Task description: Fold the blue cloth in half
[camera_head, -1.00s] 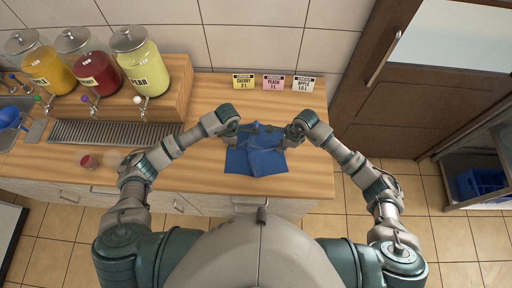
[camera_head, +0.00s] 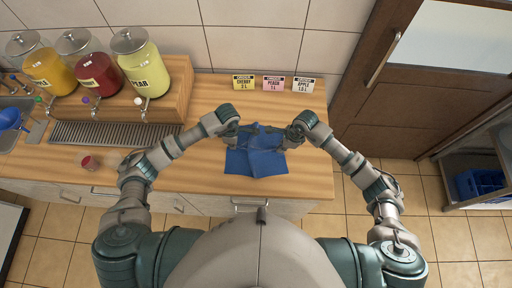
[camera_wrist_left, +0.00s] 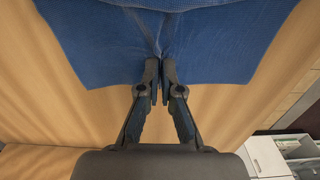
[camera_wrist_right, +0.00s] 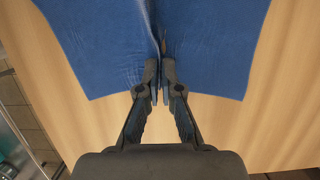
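The blue cloth (camera_head: 258,163) lies on the wooden counter, with its near part flat and its far part bunched between my grippers. My left gripper (camera_head: 249,136) is at the cloth's left side; in the left wrist view its fingers (camera_wrist_left: 159,88) are closed together on a pinched fold of the cloth (camera_wrist_left: 110,45). My right gripper (camera_head: 277,140) is at the cloth's right side; in the right wrist view its fingers (camera_wrist_right: 160,88) are closed on another pinched fold of the cloth (camera_wrist_right: 95,45). Creases run from both fingertips. The grippers partly hide the cloth's middle in the head view.
Three juice dispensers with yellow, red and pale green contents, the last one (camera_head: 140,65), stand on a wooden riser at the left. Three label cards (camera_head: 273,83) stand at the back. A small red cup (camera_head: 89,162) is at the front left.

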